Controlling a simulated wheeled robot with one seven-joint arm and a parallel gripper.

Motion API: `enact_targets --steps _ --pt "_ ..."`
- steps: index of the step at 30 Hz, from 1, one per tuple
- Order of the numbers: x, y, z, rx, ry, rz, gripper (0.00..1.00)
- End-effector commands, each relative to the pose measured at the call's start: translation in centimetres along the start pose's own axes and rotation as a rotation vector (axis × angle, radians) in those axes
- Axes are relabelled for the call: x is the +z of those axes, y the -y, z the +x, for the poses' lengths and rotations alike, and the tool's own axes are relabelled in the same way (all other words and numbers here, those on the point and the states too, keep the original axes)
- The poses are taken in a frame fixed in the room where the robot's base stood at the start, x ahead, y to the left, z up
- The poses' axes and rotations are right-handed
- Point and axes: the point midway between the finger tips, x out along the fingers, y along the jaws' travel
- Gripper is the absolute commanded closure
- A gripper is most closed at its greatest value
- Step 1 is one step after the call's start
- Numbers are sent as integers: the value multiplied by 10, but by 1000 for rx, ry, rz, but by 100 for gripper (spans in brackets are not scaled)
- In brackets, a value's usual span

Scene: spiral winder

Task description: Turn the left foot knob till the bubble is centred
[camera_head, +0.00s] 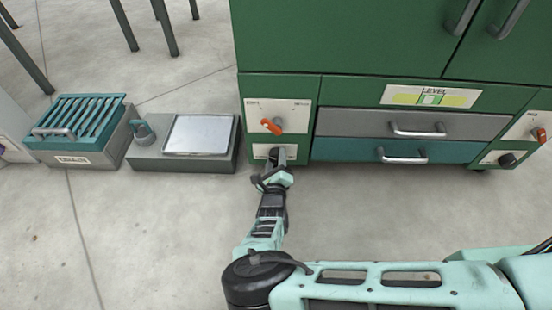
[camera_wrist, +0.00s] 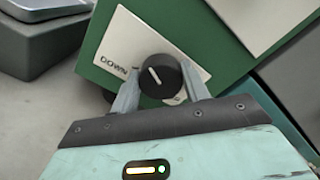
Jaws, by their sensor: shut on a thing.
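The left foot knob (camera_wrist: 160,76) is a black round knob with a white pointer line, on a white plate (camera_wrist: 128,47) where "DOWN" can be read. My gripper (camera_wrist: 160,90) has a finger on each side of the knob and is shut on it. In the head view my gripper (camera_head: 276,163) reaches the lower left corner of the green cabinet and hides most of the knob. The level (camera_head: 432,96) is a yellow-green vial on a white plate marked "LEVEL". Its pale bubble (camera_head: 432,96) appears near the middle marks, but is too small to tell exactly.
An orange lever (camera_head: 271,126) sits just above my gripper. Drawer handles (camera_head: 418,130) stick out to the right. A right foot knob (camera_head: 507,160) is at the far right. A grey scale-like box (camera_head: 180,158) and a teal-slatted crate (camera_head: 85,158) stand on the floor to the left.

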Motion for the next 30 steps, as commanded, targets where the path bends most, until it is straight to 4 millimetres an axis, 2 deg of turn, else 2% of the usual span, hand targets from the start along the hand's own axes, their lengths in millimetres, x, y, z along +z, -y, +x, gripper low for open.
enact_targets --steps 9,25,26,27,28,30 --pt "-2 -1 -1 2 -4 -118 77" --pt "-2 -1 -1 2 -4 -140 77" --pt "-2 -1 -1 2 -4 -140 49" --pt "-2 -1 -1 2 -4 -140 38" --pt "-2 -1 -1 2 -4 -140 33" --pt "-2 -1 -1 1 -3 -139 33"
